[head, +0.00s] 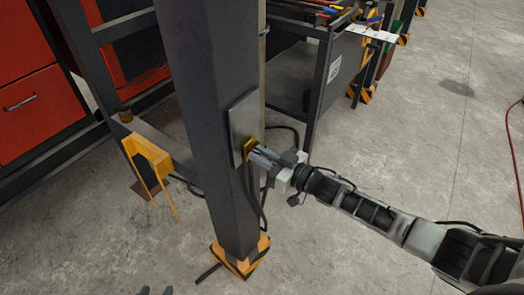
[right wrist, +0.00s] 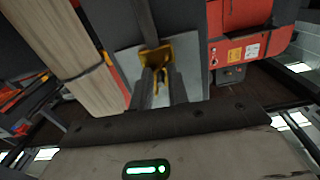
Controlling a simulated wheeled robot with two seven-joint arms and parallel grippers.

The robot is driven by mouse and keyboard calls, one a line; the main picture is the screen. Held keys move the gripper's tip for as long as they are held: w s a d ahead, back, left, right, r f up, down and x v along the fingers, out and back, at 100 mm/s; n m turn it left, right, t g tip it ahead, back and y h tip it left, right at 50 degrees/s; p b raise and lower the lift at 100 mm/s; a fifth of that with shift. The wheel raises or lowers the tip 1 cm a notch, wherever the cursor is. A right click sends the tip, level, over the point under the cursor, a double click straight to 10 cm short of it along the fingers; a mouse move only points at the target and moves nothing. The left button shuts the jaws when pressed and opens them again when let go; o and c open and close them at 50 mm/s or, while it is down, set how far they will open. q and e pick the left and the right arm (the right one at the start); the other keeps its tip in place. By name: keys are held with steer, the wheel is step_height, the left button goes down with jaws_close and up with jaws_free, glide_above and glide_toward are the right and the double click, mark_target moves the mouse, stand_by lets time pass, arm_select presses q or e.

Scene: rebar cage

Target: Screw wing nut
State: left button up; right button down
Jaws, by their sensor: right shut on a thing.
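The yellow wing nut (head: 250,146) is at a grey metal plate (head: 241,118) on the side of a dark upright post (head: 203,110). My right gripper (head: 256,153) reaches in from the right and is shut on the wing nut. In the right wrist view, the wing nut (right wrist: 156,57) lies between the fingertips (right wrist: 158,72), in front of the plate (right wrist: 129,62). Any thread behind the nut is hidden. Two dark tips of my left gripper (head: 156,291) show at the bottom edge, apart, with bare floor between them; the rest is out of frame.
An orange foot (head: 240,256) surrounds the post's base. A yellow bracket (head: 148,155) stands out at the left, by red drawers (head: 40,100). A dark cart (head: 325,75) stands behind the post, and black cables hang near my gripper. The floor at right is mostly clear.

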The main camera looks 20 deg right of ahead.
steer(key=m, duration=1.1)
steer(key=shift+s+a, duration=0.1)
steer(key=shift+s, duration=0.05)
steer(key=shift+m, duration=0.4)
steer(key=c, duration=1.4)
jaws_free()
steer(key=shift+o, duration=0.2)
steer(key=v, duration=1.6)
